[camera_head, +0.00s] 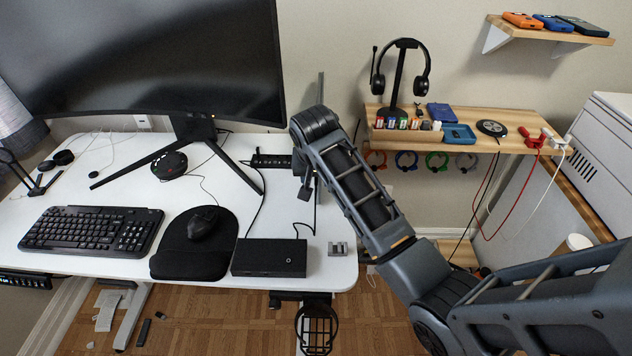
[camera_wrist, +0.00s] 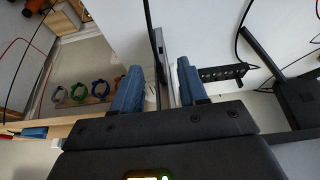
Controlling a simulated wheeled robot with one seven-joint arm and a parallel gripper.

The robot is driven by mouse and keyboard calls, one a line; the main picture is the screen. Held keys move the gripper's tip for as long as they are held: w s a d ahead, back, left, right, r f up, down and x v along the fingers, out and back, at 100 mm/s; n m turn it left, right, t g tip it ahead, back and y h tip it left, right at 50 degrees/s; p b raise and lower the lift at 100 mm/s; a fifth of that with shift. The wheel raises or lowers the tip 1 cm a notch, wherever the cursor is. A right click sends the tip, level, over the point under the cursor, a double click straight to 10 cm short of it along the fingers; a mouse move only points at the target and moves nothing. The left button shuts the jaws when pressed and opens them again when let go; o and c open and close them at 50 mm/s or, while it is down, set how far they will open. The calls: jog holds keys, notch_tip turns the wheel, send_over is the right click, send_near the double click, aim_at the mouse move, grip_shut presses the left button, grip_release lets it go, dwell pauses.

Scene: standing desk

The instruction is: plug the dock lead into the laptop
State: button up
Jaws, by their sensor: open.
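A flat black box (camera_head: 269,258), apparently the dock, lies at the front right of the white desk. A black lead (camera_head: 314,215) rises from near its right end toward my gripper (camera_head: 306,188); its plug end cannot be made out. My gripper is over the desk's right part, behind the box. In the wrist view my gripper (camera_wrist: 160,75) has its two blue fingers apart, with nothing held between them. A black cable (camera_wrist: 148,22) shows beyond the fingers; I cannot tell whether it is the dock lead. I cannot pick out a laptop in either view.
A grey metal block (camera_head: 338,248) sits at the desk's right edge. A monitor (camera_head: 150,60), keyboard (camera_head: 92,231) and mouse (camera_head: 203,222) fill the left. A black power strip (camera_head: 271,161) lies behind my gripper. A wooden shelf (camera_head: 510,143) with headphones and small items is at right.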

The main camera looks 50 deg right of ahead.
jog(key=v, duration=0.5)
jog(key=shift+a+r, duration=0.1)
dwell(0.4)
